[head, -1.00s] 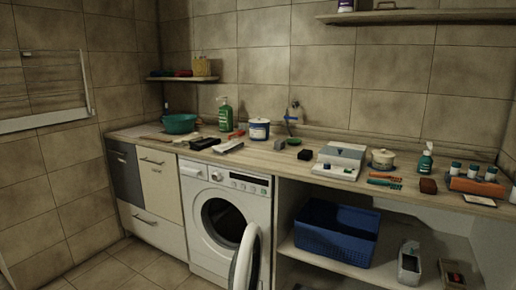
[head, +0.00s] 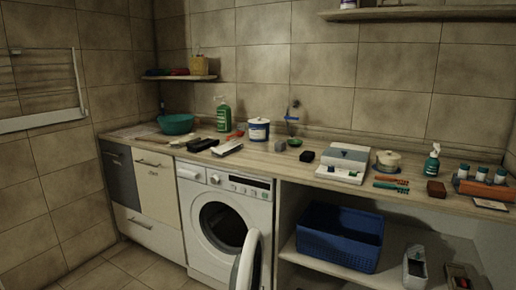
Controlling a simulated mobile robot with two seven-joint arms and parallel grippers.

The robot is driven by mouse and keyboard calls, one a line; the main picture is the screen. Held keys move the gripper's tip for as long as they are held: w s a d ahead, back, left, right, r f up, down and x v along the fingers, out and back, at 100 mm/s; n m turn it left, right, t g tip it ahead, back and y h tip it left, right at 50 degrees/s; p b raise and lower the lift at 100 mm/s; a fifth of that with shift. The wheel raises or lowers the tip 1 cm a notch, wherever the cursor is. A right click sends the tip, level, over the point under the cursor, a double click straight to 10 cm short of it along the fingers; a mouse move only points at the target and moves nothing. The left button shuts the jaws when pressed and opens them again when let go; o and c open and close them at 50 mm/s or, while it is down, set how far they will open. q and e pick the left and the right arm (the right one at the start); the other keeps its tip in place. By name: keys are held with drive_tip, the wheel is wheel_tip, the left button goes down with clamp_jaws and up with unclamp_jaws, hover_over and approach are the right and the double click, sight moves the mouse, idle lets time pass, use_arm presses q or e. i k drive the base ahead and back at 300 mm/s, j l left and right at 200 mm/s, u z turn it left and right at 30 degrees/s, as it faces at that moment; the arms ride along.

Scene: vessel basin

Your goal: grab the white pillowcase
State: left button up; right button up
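I cannot make out a white pillowcase anywhere in the head view. The white washing machine (head: 248,187) stands under the counter with its round door (head: 247,264) swung open toward me. The drum opening (head: 222,224) is dark, and I cannot tell what lies inside. Neither my left nor my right gripper is in view.
The wooden counter (head: 262,160) carries a teal bowl (head: 176,124), a green bottle (head: 222,116), a white tub (head: 258,130), a grey-white box (head: 343,165) and several small items. A blue basket (head: 340,238) sits on the lower shelf. The floor (head: 135,265) at front left is clear.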

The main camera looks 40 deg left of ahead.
sight(225, 150)
drive_tip(key=j+z, duration=0.55)
drive_tip(key=j, duration=0.15)
drive_tip(key=j+z, duration=0.2)
drive_tip(key=j, duration=0.3)
drive_tip(key=k+j+z, duration=0.2)
drive_tip(key=j, duration=0.3)
drive_tip(key=j+z, duration=0.2)
drive_tip(key=j, duration=0.35)
drive_tip(key=k+j, duration=0.1)
drive_tip(key=j, duration=0.3)
drive_tip(key=k+j, duration=0.1)
drive_tip(key=j, duration=0.25)
drive_tip(key=k+j, duration=0.1)
drive_tip(key=j, duration=0.3)
drive_tip(key=k+j+z, duration=0.1)
drive_tip(key=j, duration=0.25)
drive_tip(key=k+j, duration=0.15)
drive_tip(key=j, duration=0.25)
drive_tip(key=k+j, duration=0.1)
drive_tip(key=j, duration=0.25)
